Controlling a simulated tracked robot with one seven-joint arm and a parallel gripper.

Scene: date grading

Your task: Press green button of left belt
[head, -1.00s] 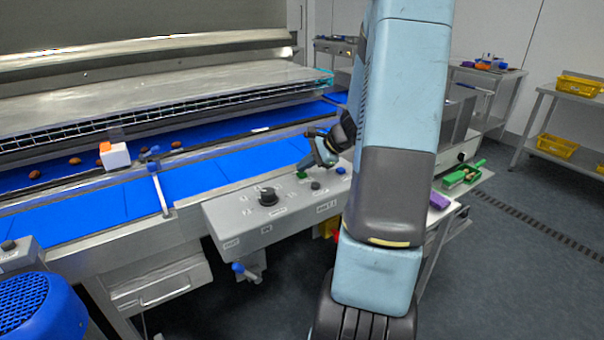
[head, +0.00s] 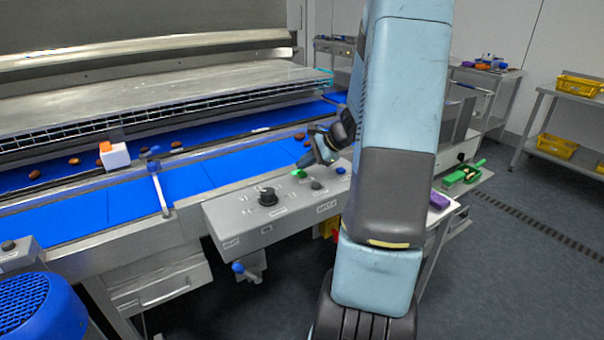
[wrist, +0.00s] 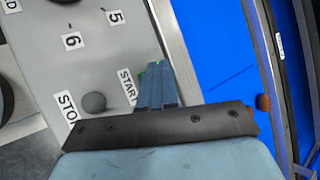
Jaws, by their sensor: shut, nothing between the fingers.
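The green button (head: 298,173) sits on the grey control panel (head: 225,220) beside the blue belt and looks bright green. In the wrist view, part of the green button (wrist: 146,74) shows beside the START label, mostly hidden by my fingers. My gripper (head: 304,163) is shut and empty, its tips right at the button. In the wrist view my gripper (wrist: 157,66) points towards the panel; whether the tips touch the button I cannot tell. A dark grey button (wrist: 94,102) lies by the STOP label.
A black knob (head: 268,196) stands on the panel to the left. The blue belt (head: 190,180) runs behind it, with several brown dates on the belt further back. A white block (head: 115,156) stands at the belts. A green scoop (head: 465,174) lies at right.

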